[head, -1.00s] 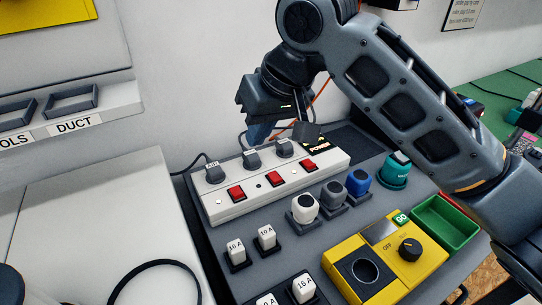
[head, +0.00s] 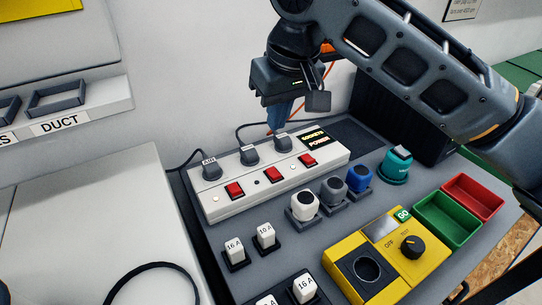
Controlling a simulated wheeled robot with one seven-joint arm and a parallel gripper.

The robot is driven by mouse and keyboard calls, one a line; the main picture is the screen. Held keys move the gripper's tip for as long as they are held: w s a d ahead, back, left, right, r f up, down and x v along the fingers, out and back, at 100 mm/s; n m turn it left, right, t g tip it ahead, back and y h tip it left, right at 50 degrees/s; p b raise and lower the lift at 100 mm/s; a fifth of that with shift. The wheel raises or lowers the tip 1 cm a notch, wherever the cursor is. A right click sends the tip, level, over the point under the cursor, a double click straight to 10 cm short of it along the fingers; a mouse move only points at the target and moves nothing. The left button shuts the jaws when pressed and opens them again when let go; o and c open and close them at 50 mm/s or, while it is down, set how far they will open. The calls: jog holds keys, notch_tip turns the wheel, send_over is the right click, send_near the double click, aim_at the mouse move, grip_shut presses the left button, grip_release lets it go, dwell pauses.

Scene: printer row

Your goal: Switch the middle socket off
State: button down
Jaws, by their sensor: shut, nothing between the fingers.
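The white socket strip (head: 265,188) lies along the back of the grey panel. It carries three dark plugs and three red rocker switches. The middle red switch (head: 271,174) sits between the left switch (head: 234,189) and the right switch (head: 307,160). A small lamp (head: 257,182) left of the middle switch looks dark, while the left lamp (head: 215,198) and right lamp (head: 294,171) look pale and lit. My gripper (head: 274,127) is shut and empty, its blue fingers pointing down above and behind the strip, near the right plug (head: 283,143).
A small display (head: 315,139) reads "SOCKETS POWER". In front stand white, grey and blue capped knobs, a teal knob (head: 397,166), a yellow box (head: 388,262) with a dial, and green (head: 447,222) and red (head: 474,195) trays. A white wall is behind the strip.

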aim_at(271, 170)
jog(key=x, duration=0.7)
jog(key=s+p+x, duration=0.1)
jog(key=x, duration=0.3)
jog(key=shift+w+d+f, duration=0.15)
jog(key=shift+d+f, duration=0.15)
jog(key=shift+f, duration=0.25)
jog(key=shift+f, duration=0.1)
jog(key=shift+p, duration=0.45)
jog(key=shift+s+d+r+p, duration=0.2)
jog(key=shift+s+d+p, duration=0.2)
jog(key=shift+s+p, duration=0.15)
jog(key=shift+r, duration=0.25)
jog(key=p+v, duration=0.3)
jog(key=shift+w+a+r, duration=0.1)
jog(key=shift+r, duration=0.05)
jog(key=s+d+b+v, duration=0.1)
jog(key=v, duration=0.9)
jog(key=shift+s, duration=0.25)
